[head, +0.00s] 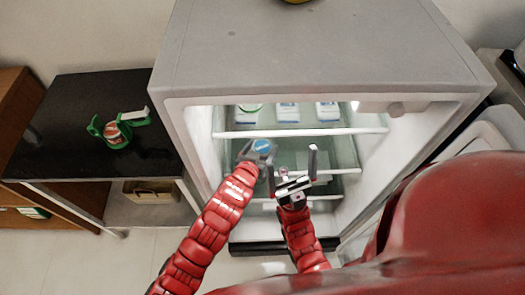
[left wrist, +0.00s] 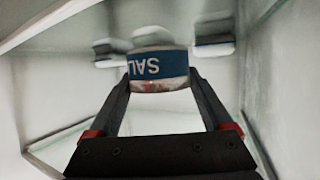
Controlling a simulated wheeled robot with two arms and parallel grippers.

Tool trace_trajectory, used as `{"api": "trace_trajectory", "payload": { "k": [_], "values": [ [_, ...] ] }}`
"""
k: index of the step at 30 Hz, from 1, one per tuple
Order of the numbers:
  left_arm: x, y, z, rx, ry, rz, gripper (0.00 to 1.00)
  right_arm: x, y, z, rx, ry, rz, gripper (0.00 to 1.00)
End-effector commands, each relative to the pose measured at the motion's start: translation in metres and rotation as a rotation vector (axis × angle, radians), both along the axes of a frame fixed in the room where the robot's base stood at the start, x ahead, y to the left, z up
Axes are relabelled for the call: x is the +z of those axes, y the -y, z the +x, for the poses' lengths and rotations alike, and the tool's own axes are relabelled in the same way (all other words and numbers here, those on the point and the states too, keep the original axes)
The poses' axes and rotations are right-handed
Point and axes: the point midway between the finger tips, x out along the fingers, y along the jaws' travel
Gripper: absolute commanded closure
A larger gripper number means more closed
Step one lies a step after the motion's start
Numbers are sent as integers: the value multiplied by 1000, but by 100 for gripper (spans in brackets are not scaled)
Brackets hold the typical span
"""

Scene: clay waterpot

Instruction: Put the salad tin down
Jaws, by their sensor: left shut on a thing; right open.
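The salad tin (left wrist: 158,70) has a blue label with white letters, of which "SAL" shows in the left wrist view. My left gripper (left wrist: 160,88) is shut on it. In the head view the tin (head: 262,146) shows as a small blue top between the fingers of my left gripper (head: 257,153), in front of the open fridge (head: 270,70). It looks held up, but I cannot tell how far it is above the shelf. My right gripper (head: 297,172) is open and empty, just right of the left one and lower in the picture.
Several white and blue containers (head: 287,111) stand on the fridge's upper shelf (head: 300,132). Green glass shelving lies below. A black-topped table (head: 75,120) at left bears a green object with a tin in it (head: 115,131).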

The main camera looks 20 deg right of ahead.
Motion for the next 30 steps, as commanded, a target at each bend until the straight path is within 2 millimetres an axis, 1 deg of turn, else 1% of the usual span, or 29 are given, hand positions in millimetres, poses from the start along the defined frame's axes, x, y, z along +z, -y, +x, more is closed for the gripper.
{"api": "trace_trajectory", "payload": {
  "k": [1,2,6,9,11,17,20,21,23,30],
  "values": [
    [2,2,3,-1,2,-2,85,1,0,0,0,0,0,0],
    [0,3,3,-1,1,-2,85,2,0,0,0,0,0,0],
    [-22,1,2,0,-3,2,85,8,0,0,0,0,0,0],
    [-33,1,2,0,-2,3,85,10,0,0,0,0,0,0],
    [-36,1,2,0,-2,1,85,10,0,0,0,0,0,0],
    [-36,1,3,-1,1,-1,85,9,0,0,0,0,0,0],
    [-39,1,2,-1,0,-2,85,5,0,0,0,0,0,0],
    [-38,2,2,-1,-1,-1,11,7,0,0,0,0,0,0],
    [-38,1,2,-1,0,0,0,7,0,0,0,0,0,0],
    [-37,1,2,0,0,0,0,8,0,0,0,0,0,0]
  ]
}}
